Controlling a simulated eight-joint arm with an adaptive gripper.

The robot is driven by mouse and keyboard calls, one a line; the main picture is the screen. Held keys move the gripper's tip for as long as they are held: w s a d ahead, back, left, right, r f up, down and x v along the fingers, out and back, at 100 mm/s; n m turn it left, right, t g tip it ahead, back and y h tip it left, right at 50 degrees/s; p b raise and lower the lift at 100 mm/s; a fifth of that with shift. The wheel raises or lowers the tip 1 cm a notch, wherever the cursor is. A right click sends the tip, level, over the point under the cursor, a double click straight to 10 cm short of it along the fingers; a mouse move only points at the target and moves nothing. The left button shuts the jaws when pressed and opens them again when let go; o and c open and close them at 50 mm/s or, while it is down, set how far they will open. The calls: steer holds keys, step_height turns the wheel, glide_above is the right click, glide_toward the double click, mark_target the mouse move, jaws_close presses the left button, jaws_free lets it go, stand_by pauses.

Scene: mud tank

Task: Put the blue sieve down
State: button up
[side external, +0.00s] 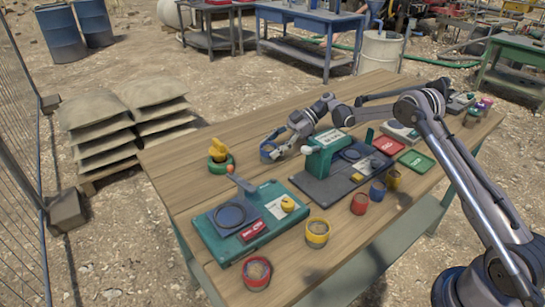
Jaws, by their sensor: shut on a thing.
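The blue sieve (265,151) looks like a small round blue ring near the back edge of the wooden table, left of the green stand. My gripper (276,147) reaches from the right and is shut on the sieve's right side. The gripper partly covers the sieve. At this size I cannot tell whether the sieve touches the tabletop or is held just above it.
A yellow object in a green ring (220,163) stands left of the sieve. A green stand on a dark base (322,158) is close on the right. A teal board (207,237) and several small cups, including a red one (360,204), occupy the front. Bare wood (185,185) lies at the left.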

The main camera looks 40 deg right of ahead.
steer(key=shift+f, duration=0.1)
steer(key=o, duration=1.3)
steer(key=shift+c, duration=0.2)
steer(key=v, duration=1.2)
steer(key=s+a+r+m+h, duration=0.3)
steer(key=a+r+m, duration=0.2)
steer(key=a+r, duration=0.15)
steer(key=s+a+r+m+t+h, duration=0.1)
steer(key=s+a+r+m+h, duration=0.2)
steer(key=s, duration=0.6)
steer(key=s+a+r+m+t+h, duration=0.1)
steer(key=s+a+m+h, duration=0.2)
steer(key=s, duration=0.6)
steer(key=s+d+f+m+t+h, duration=0.1)
steer(key=s+f+m+t+h, duration=0.2)
steer(key=s, duration=0.7)
steer(key=shift+s+d+f+m, duration=0.3)
steer(key=shift+f+m, duration=0.6)
steer(key=shift+m, duration=0.1)
